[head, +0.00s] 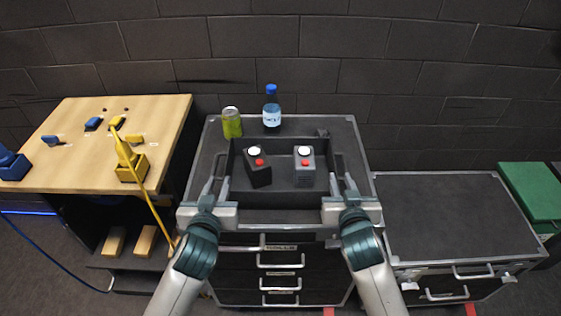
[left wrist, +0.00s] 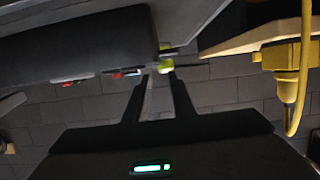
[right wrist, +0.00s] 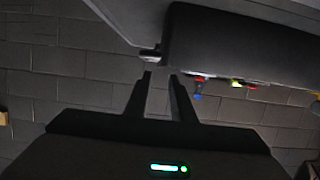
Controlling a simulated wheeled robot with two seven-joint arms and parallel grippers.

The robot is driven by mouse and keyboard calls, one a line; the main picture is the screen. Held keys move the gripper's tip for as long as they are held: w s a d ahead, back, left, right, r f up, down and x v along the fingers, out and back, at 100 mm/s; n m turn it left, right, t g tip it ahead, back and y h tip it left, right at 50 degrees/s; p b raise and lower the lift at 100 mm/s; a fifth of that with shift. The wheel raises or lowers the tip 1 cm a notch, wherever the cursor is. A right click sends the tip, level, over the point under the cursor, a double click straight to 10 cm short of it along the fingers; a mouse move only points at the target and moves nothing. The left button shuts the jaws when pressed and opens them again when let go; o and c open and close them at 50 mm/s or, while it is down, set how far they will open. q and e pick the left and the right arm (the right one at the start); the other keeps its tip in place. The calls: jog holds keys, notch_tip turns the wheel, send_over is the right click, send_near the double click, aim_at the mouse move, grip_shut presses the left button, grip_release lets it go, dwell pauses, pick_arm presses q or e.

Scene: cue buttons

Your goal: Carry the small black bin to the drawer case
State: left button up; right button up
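The small black bin (head: 284,200) is an open rectangular tray over the top of the drawer case (head: 216,130), in the middle of the head view. Two dark button boxes (head: 258,174) (head: 305,176) with white and red buttons stand inside it. My left gripper (head: 216,184) is at the bin's left side, its fingers apart near the side handle. My right gripper (head: 342,184) is at the right side, also with fingers apart near a handle. The bin's dark wall fills the upper left of the left wrist view (left wrist: 80,40) and the upper right of the right wrist view (right wrist: 240,42).
A green can (head: 232,123) and a blue-capped bottle (head: 271,108) stand behind the bin. A wooden table (head: 80,150) with yellow and blue plugs is at left. A lower dark case (head: 450,215) with a bare top is at right, beside a green box (head: 530,190).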

jog(key=shift+v, duration=0.9)
jog(key=shift+s, duration=0.1)
